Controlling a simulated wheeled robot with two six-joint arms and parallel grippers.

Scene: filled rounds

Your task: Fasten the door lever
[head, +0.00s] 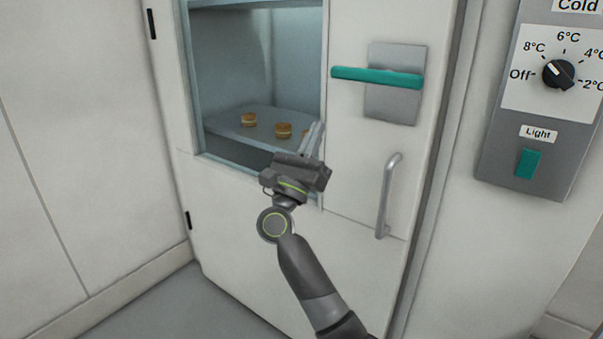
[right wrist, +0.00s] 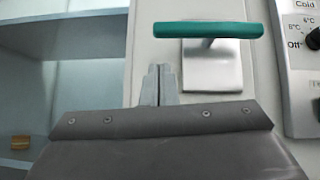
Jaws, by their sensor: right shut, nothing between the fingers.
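The teal door lever (head: 377,77) lies about level across a grey metal plate (head: 392,105) on the white door (head: 362,200). In the right wrist view the lever (right wrist: 208,30) runs across the top, with its plate (right wrist: 212,68) behind it. My right gripper (head: 316,138) is in front of the door, below and left of the lever and apart from it. In the right wrist view its fingers (right wrist: 158,84) are together, with nothing between them. My left gripper is not in view.
A vertical grab handle (head: 387,195) is on the door below the lever. Through the door's window, filled rounds (head: 283,130) sit on a shelf (head: 228,127). A control panel (head: 543,95) with a dial (head: 558,73) and teal light switch (head: 528,163) is at right.

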